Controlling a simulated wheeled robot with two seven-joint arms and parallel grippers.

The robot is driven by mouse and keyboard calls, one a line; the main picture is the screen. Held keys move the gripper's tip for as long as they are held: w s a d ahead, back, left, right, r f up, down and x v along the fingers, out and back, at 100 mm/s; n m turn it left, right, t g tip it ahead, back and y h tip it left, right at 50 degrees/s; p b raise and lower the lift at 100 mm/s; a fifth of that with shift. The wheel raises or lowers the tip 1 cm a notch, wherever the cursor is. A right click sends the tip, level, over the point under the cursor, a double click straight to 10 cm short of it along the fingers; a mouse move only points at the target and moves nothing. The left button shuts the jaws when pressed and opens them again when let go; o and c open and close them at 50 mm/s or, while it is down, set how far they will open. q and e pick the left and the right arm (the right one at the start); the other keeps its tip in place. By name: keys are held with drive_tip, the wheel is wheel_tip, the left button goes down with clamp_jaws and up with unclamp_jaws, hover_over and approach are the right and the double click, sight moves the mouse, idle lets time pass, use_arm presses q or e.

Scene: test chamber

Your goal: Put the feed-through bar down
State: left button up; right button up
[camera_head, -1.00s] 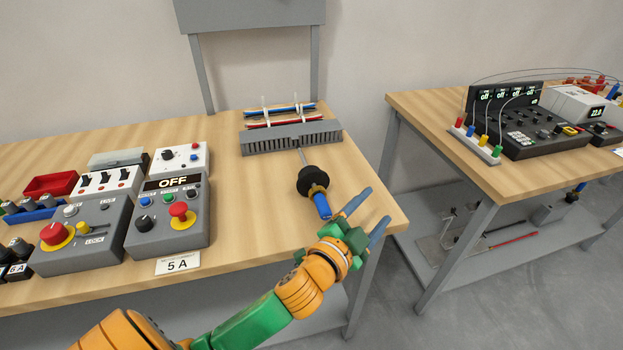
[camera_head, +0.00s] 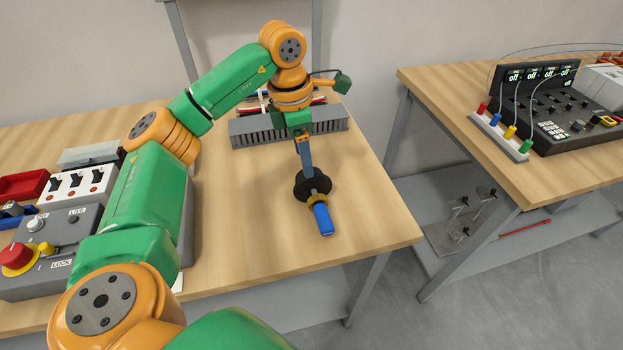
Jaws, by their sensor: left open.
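The feed-through bar (camera_head: 321,218) lies on the wooden table, with its blue handle end toward me, a yellow collar and a round black flange behind it. Its far part is hidden behind my left gripper. My left gripper (camera_head: 308,172) is above the bar, fingers pointing down near the black flange. It is open; only one blue finger shows clearly, and I cannot tell whether it touches the bar. My right gripper is not in view.
A grey slotted duct (camera_head: 240,132) with cables stands behind the bar. Grey control boxes (camera_head: 50,225) stand at the left, partly hidden by my arm. The table (camera_head: 365,205) is clear right of the bar. A second table (camera_head: 440,115) with instruments stands to the right.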

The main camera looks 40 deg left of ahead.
use_arm(q)
drive_tip(key=f, duration=0.1)
drive_tip(key=p, duration=0.1)
drive_tip(key=d+f, duration=0.1)
drive_tip(key=shift+w+f+p, duration=0.3)
drive_tip(key=shift+f, duration=0.05)
drive_tip(key=f, duration=0.3)
drive_tip(key=shift+w+a, duration=0.1)
drive_tip(key=shift+w, duration=0.3)
drive_tip(key=shift+s+r, duration=0.15)
drive_tip(key=c, duration=0.7)
clamp_jaws()
